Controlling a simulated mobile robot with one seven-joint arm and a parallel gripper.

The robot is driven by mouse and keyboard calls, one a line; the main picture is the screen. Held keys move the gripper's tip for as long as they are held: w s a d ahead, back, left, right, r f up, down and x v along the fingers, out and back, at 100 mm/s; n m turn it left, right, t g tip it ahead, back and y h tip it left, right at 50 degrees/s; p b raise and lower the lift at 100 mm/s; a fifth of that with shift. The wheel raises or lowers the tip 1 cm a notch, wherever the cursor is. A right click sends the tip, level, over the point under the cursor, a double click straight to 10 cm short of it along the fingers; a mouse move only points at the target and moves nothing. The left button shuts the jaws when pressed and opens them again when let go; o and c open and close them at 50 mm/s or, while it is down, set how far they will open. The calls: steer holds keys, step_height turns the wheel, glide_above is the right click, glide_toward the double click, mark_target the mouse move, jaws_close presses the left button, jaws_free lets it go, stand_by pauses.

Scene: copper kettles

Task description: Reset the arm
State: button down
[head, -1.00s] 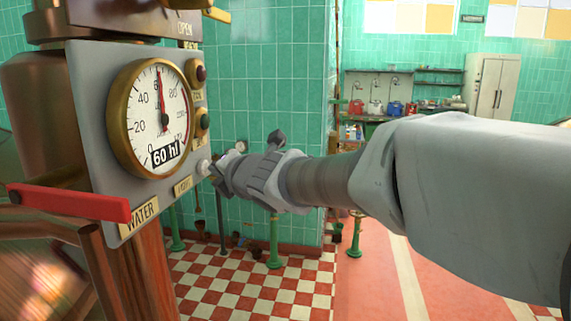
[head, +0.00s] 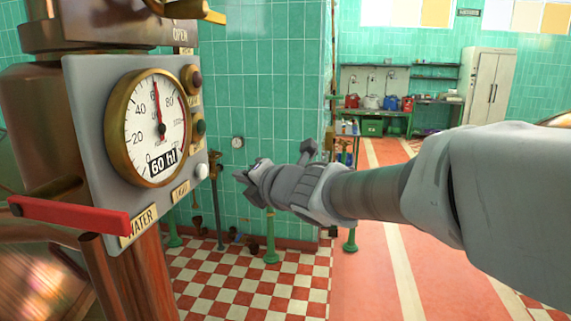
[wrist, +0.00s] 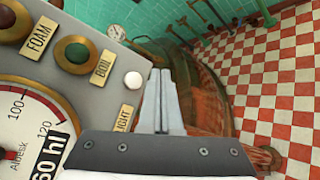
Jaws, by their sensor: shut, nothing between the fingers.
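My gripper (head: 243,178) is at the end of my arm in the middle of the head view, to the right of the grey control panel (head: 92,110) and apart from it. In the wrist view my gripper's fingers (wrist: 162,75) are together with nothing between them. A white button (wrist: 133,81) marked LIGHT is left of the fingertips there, and it also shows at the panel's lower right edge in the head view (head: 201,171).
The panel carries a round gauge (head: 156,128) reading 60 hl and a red lever (head: 72,214) at lower left. A green tiled wall (head: 262,80) stands behind. The checkered floor (head: 245,280) is open below my arm. A shelf bench with cans (head: 372,102) is far back.

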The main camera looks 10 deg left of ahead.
steer(key=s+d+f+m+h, duration=0.25)
steer(key=d+m+h, duration=0.25)
steer(key=d+m, duration=0.5)
steer(key=s+d+f+m+h, duration=0.1)
steer(key=s+d+m+h, duration=0.3)
steer(key=d+m, duration=0.65)
steer(key=s+d+f+m+g, duration=0.3)
steer(key=s+m, duration=0.3)
steer(key=s, duration=0.3)
steer(key=s+d+f+m+g+h, duration=0.1)
steer(key=s+d+f+m+g, duration=0.2)
steer(key=s, duration=0.7)
step_height(320, 180, down, 3)
steer(key=d+m, duration=0.2)
steer(key=m, duration=0.1)
steer(key=shift+d+f, duration=0.15)
steer(key=shift+f, duration=0.05)
steer(key=shift+a, duration=0.2)
